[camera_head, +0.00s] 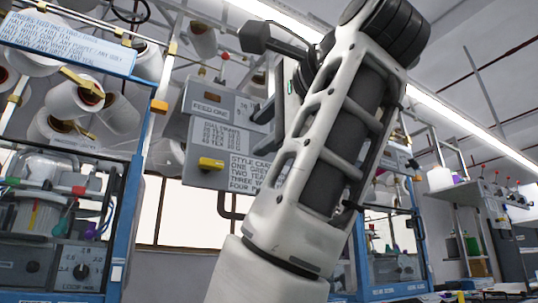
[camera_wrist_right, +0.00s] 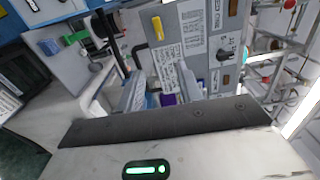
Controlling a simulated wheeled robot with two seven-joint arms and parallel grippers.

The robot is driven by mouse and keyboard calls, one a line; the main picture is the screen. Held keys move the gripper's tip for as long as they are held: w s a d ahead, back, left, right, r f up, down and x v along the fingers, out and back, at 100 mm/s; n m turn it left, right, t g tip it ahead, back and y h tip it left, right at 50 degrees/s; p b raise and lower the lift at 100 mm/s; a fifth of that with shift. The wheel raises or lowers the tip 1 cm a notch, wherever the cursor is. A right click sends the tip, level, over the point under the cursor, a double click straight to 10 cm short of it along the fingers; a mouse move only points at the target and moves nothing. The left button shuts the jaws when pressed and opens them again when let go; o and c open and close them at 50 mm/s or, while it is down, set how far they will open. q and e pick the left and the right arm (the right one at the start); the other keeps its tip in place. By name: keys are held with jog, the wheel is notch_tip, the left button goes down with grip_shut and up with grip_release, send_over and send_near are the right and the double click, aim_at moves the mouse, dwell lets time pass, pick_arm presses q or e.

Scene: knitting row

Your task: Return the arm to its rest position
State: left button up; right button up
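My right arm (camera_head: 325,150) rises from the bottom middle of the head view and bends over near the top. Its hand is mostly hidden behind the forearm there. In the right wrist view my right gripper (camera_wrist_right: 160,95) shows two grey fingers standing apart. A small purple thing (camera_wrist_right: 168,99) shows in the gap, and nothing is seen clamped between the fingers. The grey control panel (camera_head: 205,130) with a yellow switch (camera_head: 211,163) and a style card (camera_head: 250,172) is behind the arm. My left gripper is in neither view.
A blue-framed knitting machine (camera_head: 130,220) with a dial box (camera_head: 82,268) stands at the left. White yarn cones (camera_head: 75,98) hang on a rack above it. Another blue-framed machine (camera_head: 395,265) is behind the arm at the right. A grey shelf unit (camera_head: 490,225) stands far right.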

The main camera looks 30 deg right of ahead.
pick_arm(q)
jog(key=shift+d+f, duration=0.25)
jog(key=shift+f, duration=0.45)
